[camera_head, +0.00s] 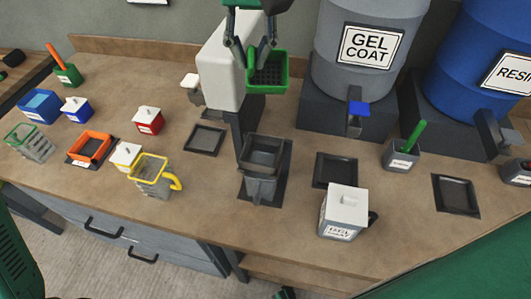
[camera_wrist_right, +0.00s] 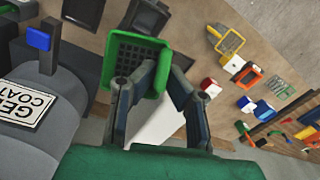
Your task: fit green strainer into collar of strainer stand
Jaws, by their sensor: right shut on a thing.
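The green strainer (camera_head: 281,85), a square basket with a dark mesh floor, hangs in the air in the head view. It also shows in the right wrist view (camera_wrist_right: 117,42). My right gripper (camera_head: 251,62) is shut on its left side; in the right wrist view both fingers (camera_wrist_right: 156,70) meet at the strainer's edge. The dark grey strainer stand (camera_head: 274,140) is on the bench below and nearer, its square collar open at the top. A grey cup (camera_head: 262,188) sits under the collar. The strainer is apart from the collar. My left gripper is not in view.
A white block-like unit (camera_head: 220,65) stands just left of the strainer. The grey gel coat drum (camera_head: 365,75) and blue drum (camera_head: 480,80) stand at the back right. A yellow-rimmed jug (camera_head: 152,178) and a white-lidded gel coat box (camera_head: 340,218) flank the stand.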

